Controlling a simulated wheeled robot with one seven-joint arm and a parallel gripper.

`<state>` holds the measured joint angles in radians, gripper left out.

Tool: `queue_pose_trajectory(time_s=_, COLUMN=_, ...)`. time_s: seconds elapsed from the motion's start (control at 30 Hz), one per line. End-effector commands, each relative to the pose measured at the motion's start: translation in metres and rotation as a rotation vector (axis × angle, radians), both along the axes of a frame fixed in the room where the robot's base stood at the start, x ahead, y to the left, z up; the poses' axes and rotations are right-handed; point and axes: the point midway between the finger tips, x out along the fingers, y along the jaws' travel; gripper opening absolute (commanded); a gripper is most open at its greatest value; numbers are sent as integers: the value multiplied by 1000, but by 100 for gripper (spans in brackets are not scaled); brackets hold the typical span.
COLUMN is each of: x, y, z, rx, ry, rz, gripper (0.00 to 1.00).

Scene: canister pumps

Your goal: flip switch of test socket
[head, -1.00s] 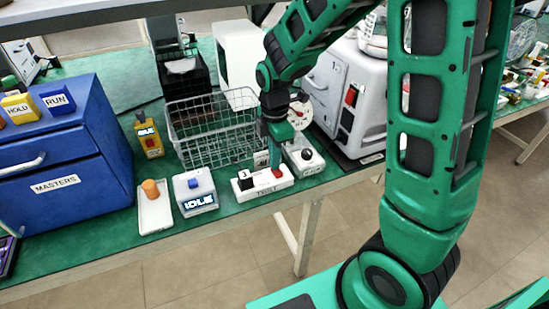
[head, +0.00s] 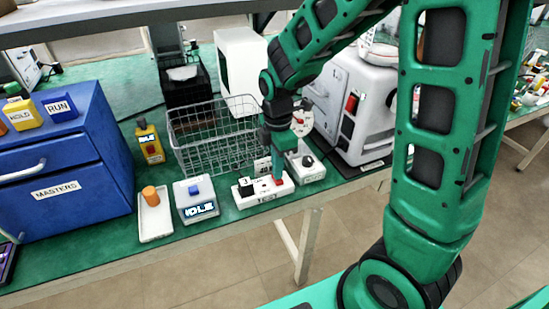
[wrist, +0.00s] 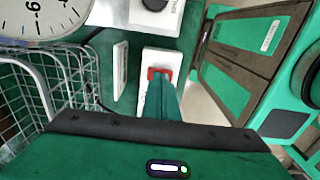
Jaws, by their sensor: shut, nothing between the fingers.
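The test socket (head: 252,198) is a white block near the front edge of the green bench, with a black part on its left. Its red switch (head: 278,181) is at the right end; the red also shows in the wrist view (wrist: 153,71). My gripper (head: 279,174) points down with its shut fingertips at the red switch, touching it or just above it. In the wrist view the green fingers (wrist: 162,85) are together, with nothing between them, and cover part of the switch.
A wire basket (head: 212,140) stands behind the socket. A white box with a black knob (head: 307,162) is close on the right. A white unit reading IDLE (head: 195,201) and a tray with an orange peg (head: 155,222) are to the left.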

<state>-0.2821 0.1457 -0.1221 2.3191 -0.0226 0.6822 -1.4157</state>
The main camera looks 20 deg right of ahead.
Motion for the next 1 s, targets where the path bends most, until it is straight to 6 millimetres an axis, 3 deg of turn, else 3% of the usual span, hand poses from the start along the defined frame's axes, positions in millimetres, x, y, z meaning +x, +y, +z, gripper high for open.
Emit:
queue_pose_trajectory(time_s=0.17, x=2, y=1, z=22, rx=1, ry=-5, rz=1, gripper=0)
queue_pose_trajectory(time_s=0.63, x=4, y=2, z=114, rx=1, ry=-3, rz=3, gripper=0)
queue_pose_trajectory(time_s=0.8, x=4, y=3, z=131, rx=0, ry=-1, rz=4, gripper=0)
queue_pose_trajectory(time_s=1.0, x=3, y=4, z=137, rx=0, ry=1, rz=6, gripper=0)
